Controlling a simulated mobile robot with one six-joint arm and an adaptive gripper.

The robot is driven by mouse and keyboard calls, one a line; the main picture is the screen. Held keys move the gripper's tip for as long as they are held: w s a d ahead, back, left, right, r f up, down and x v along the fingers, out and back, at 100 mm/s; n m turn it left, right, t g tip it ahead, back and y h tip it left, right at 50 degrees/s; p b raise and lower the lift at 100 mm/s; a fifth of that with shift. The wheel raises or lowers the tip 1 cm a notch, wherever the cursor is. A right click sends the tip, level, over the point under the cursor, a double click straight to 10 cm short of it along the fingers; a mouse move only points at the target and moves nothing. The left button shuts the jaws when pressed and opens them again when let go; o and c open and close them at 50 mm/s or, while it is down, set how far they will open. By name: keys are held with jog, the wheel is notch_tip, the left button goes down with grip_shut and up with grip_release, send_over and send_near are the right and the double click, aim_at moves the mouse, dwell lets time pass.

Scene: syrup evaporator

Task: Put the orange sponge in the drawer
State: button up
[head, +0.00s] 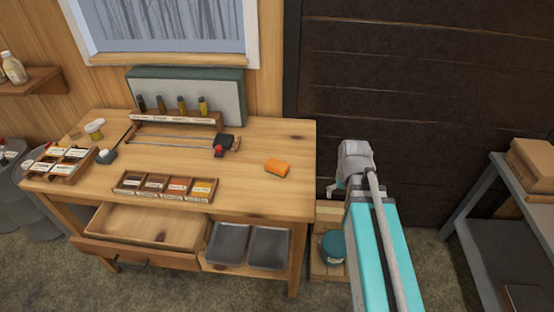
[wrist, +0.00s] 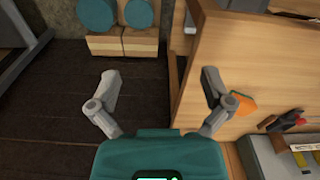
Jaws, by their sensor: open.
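The orange sponge (head: 277,168) lies on the right part of the wooden table's top. It also shows in the wrist view (wrist: 243,103), partly behind my right-hand finger. The drawer (head: 145,228) under the left part of the table is pulled out, and the part of its inside that shows is bare wood. My gripper (wrist: 160,76) is open with nothing between its fingers. In the head view my arm's end is right of the table, apart from the sponge, and its fingers are hard to make out there.
The wooden table (head: 240,144) holds a row of labelled sample boxes (head: 165,187) near its front edge and a rack with several small bottles (head: 175,117) at the back. Two metal trays (head: 248,246) sit under the table. A grey shelf (head: 500,185) stands at the right.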

jog(key=w+a+r+n+p, duration=0.2)
jog(key=w+r, duration=0.1)
jog(key=w, duration=0.1)
jog(key=n, duration=1)
send_over(277, 164)
jog(key=shift+d+r+g, duration=0.1)
jog(key=shift+r+g, duration=0.15)
jog(key=shift+g, duration=0.05)
notch_tip(277, 164, down, 9)
jog(key=b, duration=0.8)
jog(key=shift+r, duration=0.15)
jog(key=shift+w+f+b, duration=0.1)
jog(key=shift+f+b, duration=2.5)
jog(key=shift+b, duration=0.05)
